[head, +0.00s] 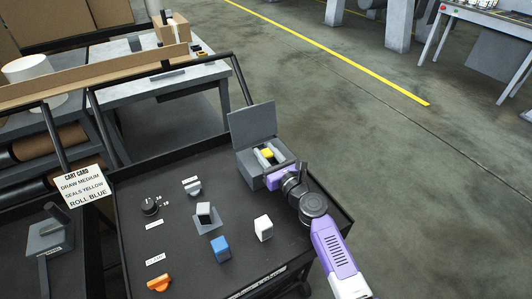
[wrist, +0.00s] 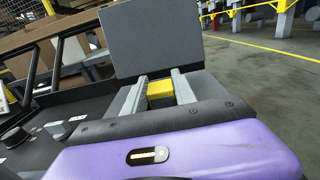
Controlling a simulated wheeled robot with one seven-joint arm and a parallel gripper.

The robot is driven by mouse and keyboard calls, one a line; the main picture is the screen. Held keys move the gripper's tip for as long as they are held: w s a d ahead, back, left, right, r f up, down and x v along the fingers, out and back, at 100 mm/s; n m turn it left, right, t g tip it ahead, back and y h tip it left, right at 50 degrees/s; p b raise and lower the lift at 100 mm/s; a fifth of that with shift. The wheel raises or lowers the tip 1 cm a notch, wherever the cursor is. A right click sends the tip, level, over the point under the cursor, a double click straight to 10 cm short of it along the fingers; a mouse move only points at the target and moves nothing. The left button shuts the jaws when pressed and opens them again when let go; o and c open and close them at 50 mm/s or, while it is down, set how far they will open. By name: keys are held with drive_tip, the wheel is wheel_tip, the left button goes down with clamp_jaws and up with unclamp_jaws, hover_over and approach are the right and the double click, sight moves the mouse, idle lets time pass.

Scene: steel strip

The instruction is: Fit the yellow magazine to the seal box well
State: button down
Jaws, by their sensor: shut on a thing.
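The yellow magazine (head: 267,153) is in the grey seal box (head: 246,165), whose lid (head: 252,126) stands open at the back. In the wrist view the yellow magazine (wrist: 160,92) shows between the two grey fingers of my gripper (wrist: 158,90). My gripper is shut on the magazine. In the head view my purple gripper (head: 268,165) reaches over the right front of the box. The well and the magazine's lower part are hidden, so I cannot tell whether it is seated.
On the black cart top stand a blue block (head: 220,249), a white block (head: 263,229), a grey holder with a white-topped block (head: 205,214), a black knob (head: 149,206) and an orange piece (head: 159,284). A cart card (head: 83,187) hangs at left.

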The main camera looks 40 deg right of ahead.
sight(269, 157)
drive_tip(key=c, duration=0.9)
unclamp_jaws()
drive_tip(key=shift+f, duration=0.1)
drive_tip(key=shift+f, duration=0.1)
drive_tip(key=shift+s+a, duration=0.15)
drive_tip(key=shift+s, duration=0.4)
drive_tip(key=v, duration=0.6)
drive_tip(key=shift+s, duration=0.35)
